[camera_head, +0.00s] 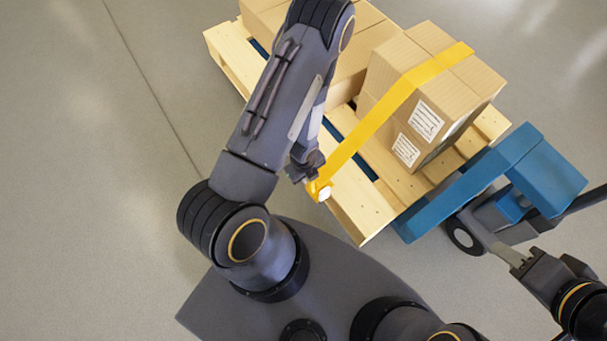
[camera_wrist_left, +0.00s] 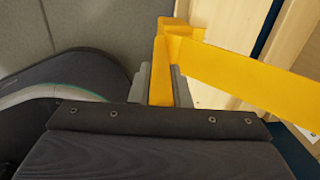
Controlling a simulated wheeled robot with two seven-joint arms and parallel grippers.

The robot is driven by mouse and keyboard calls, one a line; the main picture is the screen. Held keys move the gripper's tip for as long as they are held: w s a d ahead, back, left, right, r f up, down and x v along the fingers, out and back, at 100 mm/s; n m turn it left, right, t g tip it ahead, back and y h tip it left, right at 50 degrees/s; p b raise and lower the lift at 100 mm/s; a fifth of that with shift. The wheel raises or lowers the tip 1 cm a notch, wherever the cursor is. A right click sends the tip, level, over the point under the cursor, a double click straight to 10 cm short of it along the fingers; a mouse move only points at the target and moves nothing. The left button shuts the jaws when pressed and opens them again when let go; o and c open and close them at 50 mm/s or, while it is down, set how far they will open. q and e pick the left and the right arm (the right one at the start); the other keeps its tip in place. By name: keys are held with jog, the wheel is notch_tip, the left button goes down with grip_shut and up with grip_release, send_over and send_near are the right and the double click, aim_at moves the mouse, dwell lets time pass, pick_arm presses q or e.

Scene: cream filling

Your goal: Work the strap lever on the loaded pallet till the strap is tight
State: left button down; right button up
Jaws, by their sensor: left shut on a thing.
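The wooden pallet (camera_head: 345,212) carries cardboard boxes (camera_head: 435,85). A yellow strap (camera_head: 375,118) runs over the near boxes and down to a yellow strap lever (camera_head: 318,188) at the pallet's near edge. My left gripper (camera_head: 308,172) is at that lever; my arm hides part of it. In the left wrist view the lever (camera_wrist_left: 161,70) stands between the fingers of my left gripper (camera_wrist_left: 160,88), which is shut on it. The strap (camera_wrist_left: 250,78) stretches away to the right there. My right gripper (camera_head: 516,258) is beside the blue pallet truck; its finger gap is not clear.
A blue pallet truck (camera_head: 460,195) with a dark wheel stands at the pallet's right end, close to my right arm. More boxes (camera_head: 362,45) stand at the back of the pallet, partly behind my left arm. The grey floor (camera_head: 80,180) at left is clear.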

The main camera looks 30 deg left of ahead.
pick_arm(q)
jog(key=c, duration=1.3)
grip_release()
jog(key=r+p, duration=0.1)
jog(key=r, duration=0.4)
jog(key=r+p, duration=0.1)
jog(key=r, duration=0.1)
jog(key=shift+s+a+r+p, duration=0.15)
jog(key=shift+s+r+p, duration=0.15)
jog(key=shift+s+r, duration=0.1)
jog(key=shift+w, duration=0.1)
